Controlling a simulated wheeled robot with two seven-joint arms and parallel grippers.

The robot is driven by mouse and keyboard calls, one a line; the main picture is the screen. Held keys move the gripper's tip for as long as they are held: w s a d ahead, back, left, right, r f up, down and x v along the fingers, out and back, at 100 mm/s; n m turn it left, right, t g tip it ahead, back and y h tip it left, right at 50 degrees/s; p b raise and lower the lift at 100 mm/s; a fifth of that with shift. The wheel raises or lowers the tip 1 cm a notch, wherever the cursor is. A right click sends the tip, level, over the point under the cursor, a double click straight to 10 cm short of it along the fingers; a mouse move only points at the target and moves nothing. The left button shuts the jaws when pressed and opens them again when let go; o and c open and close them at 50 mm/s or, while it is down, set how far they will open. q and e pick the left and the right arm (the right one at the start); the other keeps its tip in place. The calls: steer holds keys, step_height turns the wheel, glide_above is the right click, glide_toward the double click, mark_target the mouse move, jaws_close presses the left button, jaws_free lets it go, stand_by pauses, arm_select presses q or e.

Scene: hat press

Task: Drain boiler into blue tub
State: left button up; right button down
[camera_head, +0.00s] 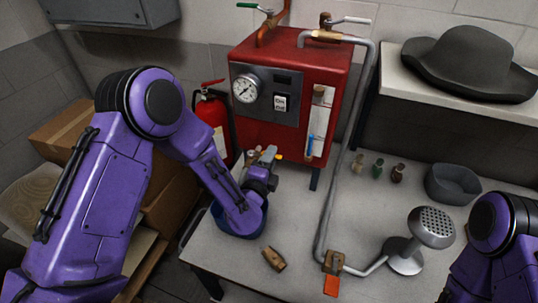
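The boiler (268,112) is a red box on legs with a dial gauge, a switch panel and a sight glass with blue in its lower part. The blue tub (232,233) stands on the table's left edge, below the boiler's front left. My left forearm hides much of it. My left gripper (264,155) is at the boiler's lower front, above the tub. Small brass and orange parts show beside its fingers. I cannot tell whether it grips one, or whether liquid runs. My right arm shows at the lower right; its gripper is out of view.
A grey pipe (334,200) runs from the boiler top to a valve with an orange handle (331,285) and a perforated steamer head (432,227). A brass piece (273,258), small bottles (378,168) and a grey bowl (452,185) stand on the table. A fire extinguisher (213,112) is behind left.

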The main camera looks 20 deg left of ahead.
arm_select(q)
steer(key=shift+s+r, duration=0.1)
steer(key=shift+s, duration=0.05)
jaws_close()
stand_by(1.3)
